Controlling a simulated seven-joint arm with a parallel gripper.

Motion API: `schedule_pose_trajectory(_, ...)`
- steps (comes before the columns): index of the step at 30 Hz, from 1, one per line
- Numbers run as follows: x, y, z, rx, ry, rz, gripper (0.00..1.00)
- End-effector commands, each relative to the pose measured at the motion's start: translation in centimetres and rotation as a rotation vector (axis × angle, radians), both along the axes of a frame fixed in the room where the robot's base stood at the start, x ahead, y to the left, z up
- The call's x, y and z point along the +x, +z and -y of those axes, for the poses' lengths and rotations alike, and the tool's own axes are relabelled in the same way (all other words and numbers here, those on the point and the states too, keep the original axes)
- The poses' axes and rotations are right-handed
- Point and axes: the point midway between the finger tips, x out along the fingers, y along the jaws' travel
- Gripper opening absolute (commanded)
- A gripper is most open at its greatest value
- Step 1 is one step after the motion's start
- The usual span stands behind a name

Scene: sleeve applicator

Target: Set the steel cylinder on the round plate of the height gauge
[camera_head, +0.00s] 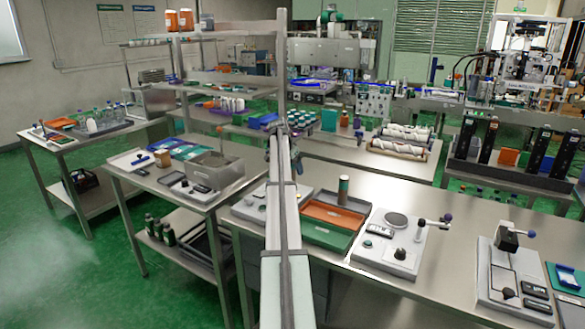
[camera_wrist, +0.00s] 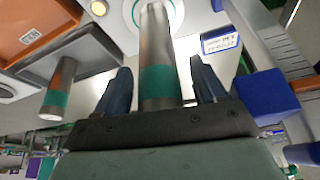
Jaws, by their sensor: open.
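A steel cylinder (camera_wrist: 158,45) with a teal band is between the spread fingers of my gripper (camera_wrist: 160,72) in the wrist view. A gap shows on each side of it, so the open fingers seem not to press on it. Its far end overlaps a round plate with a teal ring (camera_wrist: 176,12), and it seems to stand there; I cannot tell the contact for certain. A white label (camera_wrist: 222,43) and a ruled scale (camera_wrist: 268,42) lie beside it. In the head view my arm hides the gripper and this cylinder.
A second banded cylinder (camera_wrist: 58,90) stands by the trays, also in the head view (camera_head: 343,190). The orange tray (camera_head: 330,215) and green tray (camera_head: 325,236) lie right of my arm. A device with an empty round plate (camera_head: 396,219) stands farther right. A blue block (camera_wrist: 266,95) is near my gripper.

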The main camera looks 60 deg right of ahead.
Motion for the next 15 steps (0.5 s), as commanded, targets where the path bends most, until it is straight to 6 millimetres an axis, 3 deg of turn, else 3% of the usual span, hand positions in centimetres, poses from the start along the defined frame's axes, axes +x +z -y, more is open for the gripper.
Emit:
schedule_pose_trajectory(8, 0.1, 1.2, -0.3, -0.001, 0.000, 0.001, 0.71)
schedule_pose_trajectory(15, 0.4, 5.1, -1.9, -0.002, 0.001, 0.001, 0.71)
